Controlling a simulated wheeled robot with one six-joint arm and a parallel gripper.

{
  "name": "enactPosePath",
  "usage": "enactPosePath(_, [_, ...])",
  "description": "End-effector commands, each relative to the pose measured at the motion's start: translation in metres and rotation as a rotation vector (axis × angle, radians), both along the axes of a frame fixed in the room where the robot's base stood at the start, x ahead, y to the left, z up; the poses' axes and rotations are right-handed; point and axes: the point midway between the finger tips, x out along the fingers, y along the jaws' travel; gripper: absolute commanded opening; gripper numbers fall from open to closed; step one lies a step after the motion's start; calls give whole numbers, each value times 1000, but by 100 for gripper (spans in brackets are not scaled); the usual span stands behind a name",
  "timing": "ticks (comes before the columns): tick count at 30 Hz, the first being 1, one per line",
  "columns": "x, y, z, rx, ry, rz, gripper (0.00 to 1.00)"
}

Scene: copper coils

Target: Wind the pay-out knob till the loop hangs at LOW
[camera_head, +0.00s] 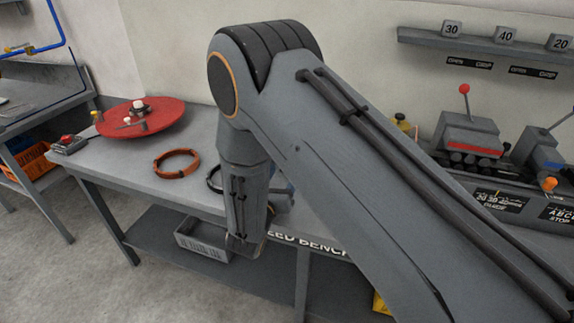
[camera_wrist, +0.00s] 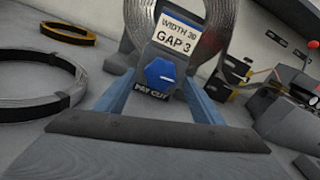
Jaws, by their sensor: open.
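The blue pay-out knob (camera_wrist: 160,75) faces me in the wrist view, with a PAY OUT label below it and a WIDTH 30 GAP 3 plate (camera_wrist: 177,40) above. In the head view my arm hides the knob. I cannot make out the loop or a LOW mark.
An orange ring (camera_head: 177,163) lies on the bench, left of my arm; a dark ring (camera_wrist: 38,90) lies nearer the stand. A red turntable (camera_head: 165,118) stands further left. Machines with a red-knobbed lever (camera_head: 464,89) stand right. A grey crate (camera_head: 200,240) is below.

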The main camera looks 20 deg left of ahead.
Motion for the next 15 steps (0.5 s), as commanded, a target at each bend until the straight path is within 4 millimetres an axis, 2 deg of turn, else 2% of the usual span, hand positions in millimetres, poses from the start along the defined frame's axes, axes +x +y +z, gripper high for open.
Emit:
enactPosePath(6, [26, -3, 1, 0, 0, -3, 62])
enactPosePath(15, [33, -3, 0, 0, 2, -1, 62])
